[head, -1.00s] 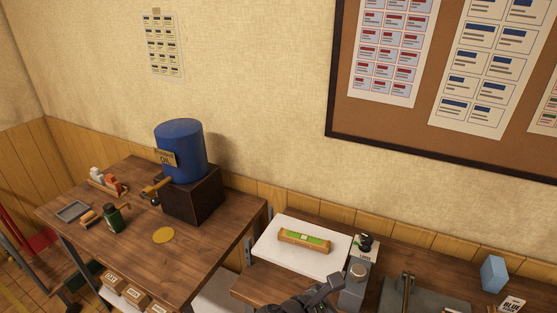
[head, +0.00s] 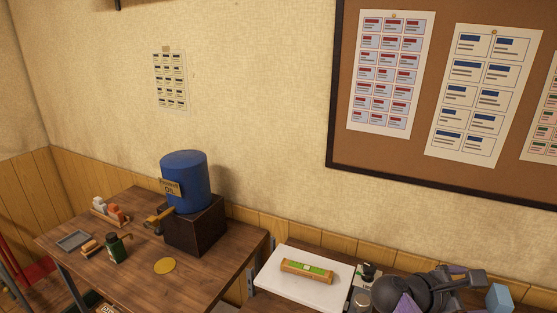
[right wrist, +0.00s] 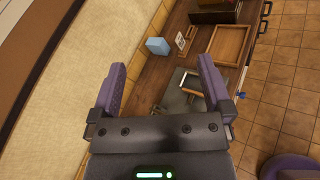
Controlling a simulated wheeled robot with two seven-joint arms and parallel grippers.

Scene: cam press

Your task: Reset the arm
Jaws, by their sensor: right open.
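My right gripper (right wrist: 161,64) is open and empty in the right wrist view, its two purple-padded fingers wide apart. Below and beyond them, a grey metal plate (right wrist: 188,82) with a press-like fixture lies on the wooden bench, partly hidden by my gripper body. Its lever arm cannot be made out clearly. In the head view my dark right arm covers the lower right, where that fixture stands, and its fingertips are not clear there. My left gripper is not in view.
A blue block (head: 499,297) stands right of my arm; it also shows in the right wrist view (right wrist: 158,46). A wooden tray (right wrist: 229,45) lies further along. A white board (head: 275,283) bears a green-and-wood piece (head: 307,271). A blue oil drum (head: 185,182) stands on the left table.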

